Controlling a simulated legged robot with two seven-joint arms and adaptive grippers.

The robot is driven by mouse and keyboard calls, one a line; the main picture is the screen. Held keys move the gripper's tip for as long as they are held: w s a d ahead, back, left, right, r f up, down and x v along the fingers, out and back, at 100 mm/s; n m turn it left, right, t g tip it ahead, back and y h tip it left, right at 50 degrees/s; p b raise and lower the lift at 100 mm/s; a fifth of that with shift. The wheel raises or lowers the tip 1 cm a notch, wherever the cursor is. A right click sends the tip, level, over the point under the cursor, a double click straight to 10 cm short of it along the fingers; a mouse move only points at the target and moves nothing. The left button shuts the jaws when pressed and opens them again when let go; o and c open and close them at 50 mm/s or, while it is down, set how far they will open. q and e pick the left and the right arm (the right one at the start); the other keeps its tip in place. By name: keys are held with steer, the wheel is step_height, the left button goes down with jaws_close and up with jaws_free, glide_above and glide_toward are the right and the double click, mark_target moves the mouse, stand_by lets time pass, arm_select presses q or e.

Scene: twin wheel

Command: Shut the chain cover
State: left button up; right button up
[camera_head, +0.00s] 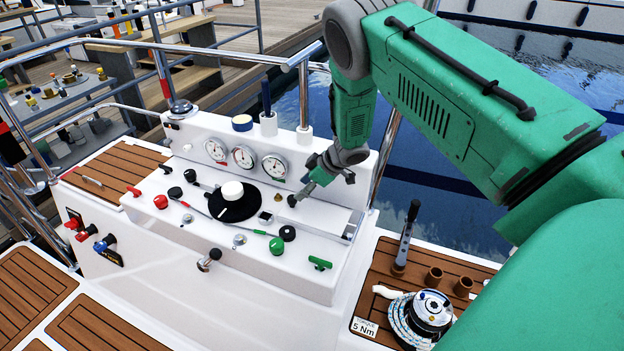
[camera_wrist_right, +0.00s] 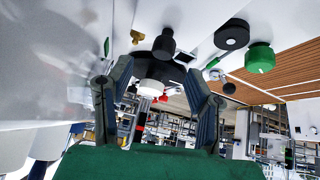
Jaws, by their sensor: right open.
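My right gripper (camera_head: 307,188) is over the right part of the white console (camera_head: 180,230), close to a small black knob (camera_head: 292,201). In the right wrist view its two fingers are apart and empty (camera_wrist_right: 158,72), with a black knob (camera_wrist_right: 165,45) beyond and between them. A flat white plate (camera_head: 325,213) lies at the right end of the console top, with a darker gap along its right edge. I cannot tell for sure whether this plate is the chain cover. My left gripper is out of view.
A black disc with a white hub (camera_head: 233,200) sits mid-console. Several dials (camera_head: 244,156) line the upright panel behind. Red, green (camera_head: 277,245) and black knobs stand around. A lever (camera_head: 405,238) and winch (camera_head: 428,312) are at lower right. Metal rails and water lie beyond.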

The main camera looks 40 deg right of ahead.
steer(key=v, duration=0.6)
steer(key=shift+s, duration=0.1)
stand_by(0.4)
